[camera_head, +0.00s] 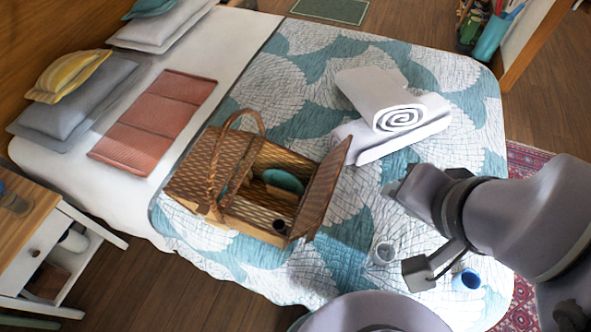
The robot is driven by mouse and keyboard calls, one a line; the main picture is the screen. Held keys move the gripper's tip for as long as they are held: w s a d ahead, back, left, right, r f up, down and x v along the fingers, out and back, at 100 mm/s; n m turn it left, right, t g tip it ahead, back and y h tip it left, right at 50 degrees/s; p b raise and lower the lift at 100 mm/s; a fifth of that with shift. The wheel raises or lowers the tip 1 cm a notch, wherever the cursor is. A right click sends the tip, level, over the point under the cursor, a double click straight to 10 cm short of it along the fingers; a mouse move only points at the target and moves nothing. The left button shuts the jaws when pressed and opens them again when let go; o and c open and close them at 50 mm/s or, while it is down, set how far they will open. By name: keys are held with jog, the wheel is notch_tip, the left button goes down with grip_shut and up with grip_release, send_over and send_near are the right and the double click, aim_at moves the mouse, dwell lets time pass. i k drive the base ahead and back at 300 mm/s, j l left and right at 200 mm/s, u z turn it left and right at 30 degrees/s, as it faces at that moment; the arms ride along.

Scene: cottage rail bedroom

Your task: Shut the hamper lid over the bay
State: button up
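The wicker hamper (212,170) stands on the bed, with its arched handle upright. The lid over its left half is down. The right lid (322,188) stands raised and tilted outward at the right edge, leaving the right bay open.
White rolled towels (385,100) lie behind my gripper. A grey cup (383,252) and a blue cup (467,280) stand on the quilt at the front right. A coral folded cloth (155,120) lies left of the hamper. Quilt behind the hamper is clear.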

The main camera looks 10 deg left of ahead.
aim_at(312, 217)
jog(key=u, duration=1.25)
jog(key=k+j+u, duration=0.1)
jog(key=j, duration=0.25)
jog(key=k+j, duration=0.15)
jog(key=j, duration=0.25)
jog(key=u, duration=0.05)
